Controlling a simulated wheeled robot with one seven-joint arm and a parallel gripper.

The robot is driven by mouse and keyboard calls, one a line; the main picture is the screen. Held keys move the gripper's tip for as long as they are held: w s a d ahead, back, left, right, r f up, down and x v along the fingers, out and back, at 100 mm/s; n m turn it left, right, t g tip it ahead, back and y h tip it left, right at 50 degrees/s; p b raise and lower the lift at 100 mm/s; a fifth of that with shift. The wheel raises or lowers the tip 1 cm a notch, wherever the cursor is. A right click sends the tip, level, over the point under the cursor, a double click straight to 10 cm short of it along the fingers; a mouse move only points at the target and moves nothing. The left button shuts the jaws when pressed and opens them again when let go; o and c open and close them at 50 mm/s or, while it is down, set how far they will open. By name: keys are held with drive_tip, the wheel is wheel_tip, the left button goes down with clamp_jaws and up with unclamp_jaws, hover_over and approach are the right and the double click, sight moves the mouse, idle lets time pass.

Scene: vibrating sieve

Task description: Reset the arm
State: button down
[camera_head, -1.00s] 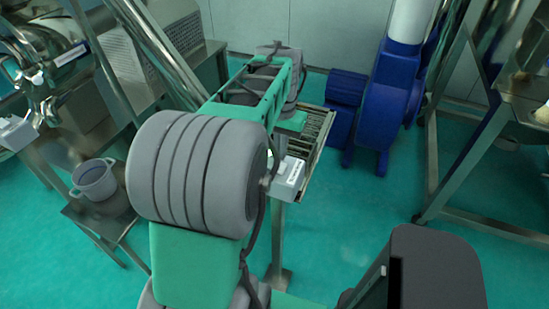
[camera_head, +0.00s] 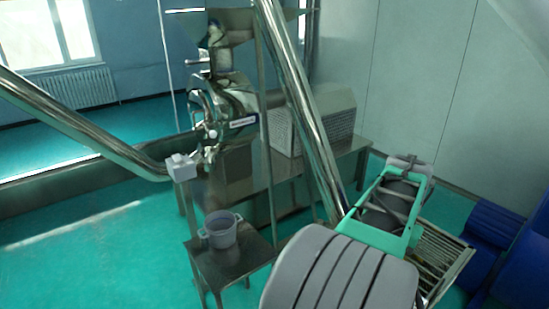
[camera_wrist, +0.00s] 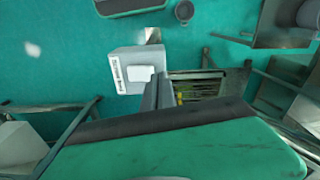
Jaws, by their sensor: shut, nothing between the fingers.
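My green and grey arm fills the lower right of the head view and hides my gripper there. In the wrist view my gripper (camera_wrist: 158,92) is shut, with its two dark grey fingers side by side and nothing between them. A grey box with a white label (camera_wrist: 135,68) lies just left of the fingers in the picture. I cannot tell how far below them it is. A slatted metal rack (camera_wrist: 212,85) is to their right; it also shows behind my arm in the head view (camera_head: 448,262).
A grey pot (camera_head: 221,232) stands on a low metal stand (camera_head: 228,265). A metal machine (camera_head: 232,105) with slanting pipes stands behind it, beside a steel table (camera_head: 345,152). Blue equipment (camera_head: 492,240) is at the right edge. Green floor is open at lower left.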

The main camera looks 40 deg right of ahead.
drive_tip(key=w+a+n, duration=0.5)
drive_tip(key=w+a, duration=0.5)
drive_tip(key=w, duration=0.3)
drive_tip(key=w+a+n+t, duration=0.1)
drive_tip(key=a+n, duration=0.3)
drive_tip(key=a, duration=0.5)
drive_tip(key=w+a+f+n+t, duration=0.1)
drive_tip(key=w+a+n, duration=0.2)
drive_tip(key=a, duration=0.7)
drive_tip(key=w+a+n+t, duration=0.1)
drive_tip(key=a+n, duration=0.4)
drive_tip(key=a, duration=0.5)
drive_tip(key=shift+w+a+f+t, duration=0.15)
drive_tip(key=shift+w+f+t, duration=0.15)
drive_tip(key=shift+w, duration=0.55)
